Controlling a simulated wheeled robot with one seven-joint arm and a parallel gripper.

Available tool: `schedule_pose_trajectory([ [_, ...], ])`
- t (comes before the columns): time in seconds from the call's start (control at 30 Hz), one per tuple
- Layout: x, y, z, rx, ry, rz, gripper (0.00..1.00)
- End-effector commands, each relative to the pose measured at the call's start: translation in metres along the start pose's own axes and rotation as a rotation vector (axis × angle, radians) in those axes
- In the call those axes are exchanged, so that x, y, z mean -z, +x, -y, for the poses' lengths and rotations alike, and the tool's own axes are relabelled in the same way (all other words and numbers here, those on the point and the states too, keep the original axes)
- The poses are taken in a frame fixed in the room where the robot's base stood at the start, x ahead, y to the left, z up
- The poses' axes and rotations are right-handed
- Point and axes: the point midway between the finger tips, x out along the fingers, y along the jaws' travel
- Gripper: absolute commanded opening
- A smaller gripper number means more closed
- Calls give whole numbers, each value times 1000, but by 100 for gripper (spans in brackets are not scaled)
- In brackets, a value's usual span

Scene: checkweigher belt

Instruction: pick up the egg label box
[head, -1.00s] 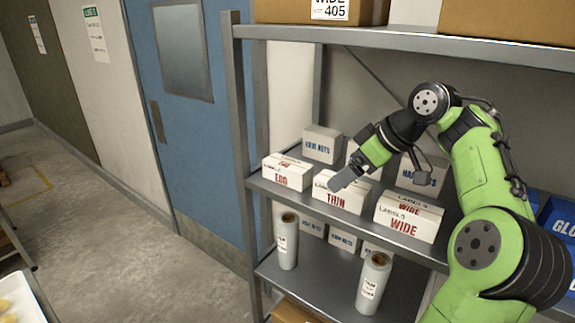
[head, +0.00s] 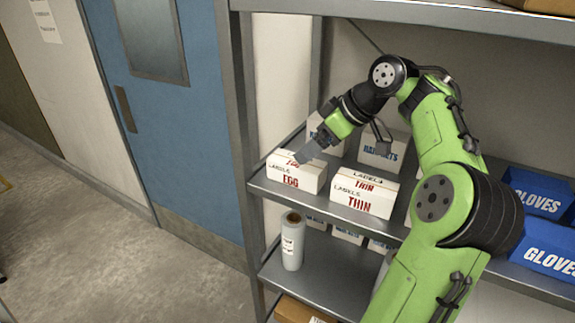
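The egg label box (head: 287,178) is white with red "EGG" lettering and sits at the left end of the middle shelf (head: 329,206). My gripper (head: 304,156) points down and left over the right part of its top. I cannot tell whether it touches the box. The fingers show as one grey shape from the side, so their opening is hidden.
The thin label box (head: 361,198) stands just right of the egg box. White boxes, one a hairnets box (head: 383,153), stand behind. The shelf's left upright (head: 238,130) is close by. Blue glove boxes (head: 541,196) are at the right; a film roll (head: 292,243) stands below.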

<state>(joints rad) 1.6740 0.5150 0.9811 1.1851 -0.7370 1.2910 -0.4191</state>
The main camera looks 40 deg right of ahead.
Motion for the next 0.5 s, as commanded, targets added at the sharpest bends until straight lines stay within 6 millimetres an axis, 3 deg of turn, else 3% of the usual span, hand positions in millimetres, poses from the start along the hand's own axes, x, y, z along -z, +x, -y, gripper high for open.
schedule_pose_trajectory([
  [0.1, 0, 28, 2, 2, -1, 5, 92],
  [0.5, 1, 90, 3, 3, -1, 1, 92],
])
